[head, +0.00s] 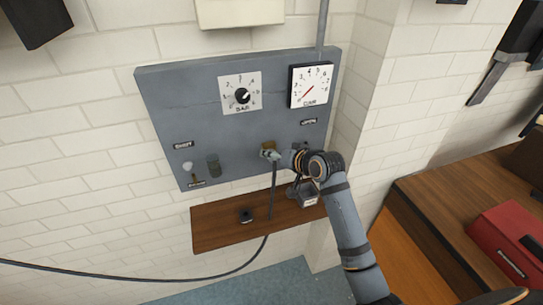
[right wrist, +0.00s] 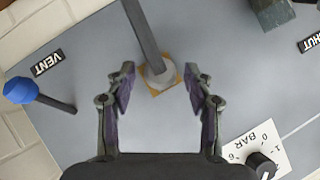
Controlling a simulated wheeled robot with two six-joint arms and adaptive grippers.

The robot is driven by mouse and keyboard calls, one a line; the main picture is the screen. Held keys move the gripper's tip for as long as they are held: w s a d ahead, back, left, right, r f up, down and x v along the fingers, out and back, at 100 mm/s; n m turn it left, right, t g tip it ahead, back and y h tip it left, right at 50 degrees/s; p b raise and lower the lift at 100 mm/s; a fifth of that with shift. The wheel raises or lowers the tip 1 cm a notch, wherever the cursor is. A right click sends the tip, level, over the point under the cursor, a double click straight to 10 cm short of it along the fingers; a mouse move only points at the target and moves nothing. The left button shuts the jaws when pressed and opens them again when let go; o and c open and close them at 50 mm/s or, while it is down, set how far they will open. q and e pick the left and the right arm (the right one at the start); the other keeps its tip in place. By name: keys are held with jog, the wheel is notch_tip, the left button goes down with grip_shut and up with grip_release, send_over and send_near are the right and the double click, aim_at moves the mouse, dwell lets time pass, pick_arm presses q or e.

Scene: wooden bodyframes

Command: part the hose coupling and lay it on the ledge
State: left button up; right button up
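The hose coupling (right wrist: 160,75) is a pale grey fitting on a tan square plate on the grey panel. The dark hose (head: 273,190) hangs down from it in the head view. In the right wrist view the hose (right wrist: 142,30) runs toward the top edge. My right gripper (right wrist: 160,88) is open, with one finger on each side of the coupling and gaps to both. The brown wooden ledge (head: 215,228) is below the panel. My left gripper is out of view.
The panel (head: 180,100) carries a dial (head: 241,95), a gauge (head: 311,84) and a handle (head: 213,165). A blue knob (right wrist: 20,90) is near the VENT label. A black round piece (head: 246,215) and a grey box (head: 307,198) sit on the ledge. The ledge's left part is clear.

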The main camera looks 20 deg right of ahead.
grip_shut()
jog(key=shift+s, duration=0.15)
jog(key=shift+s+r+p, duration=0.1)
jog(key=shift+s+p, duration=0.3)
jog(key=shift+p, duration=0.05)
dwell(0.4)
jog(key=s+p, duration=0.1)
jog(key=s, duration=0.2)
jog(key=shift+d, duration=0.1)
dwell(0.4)
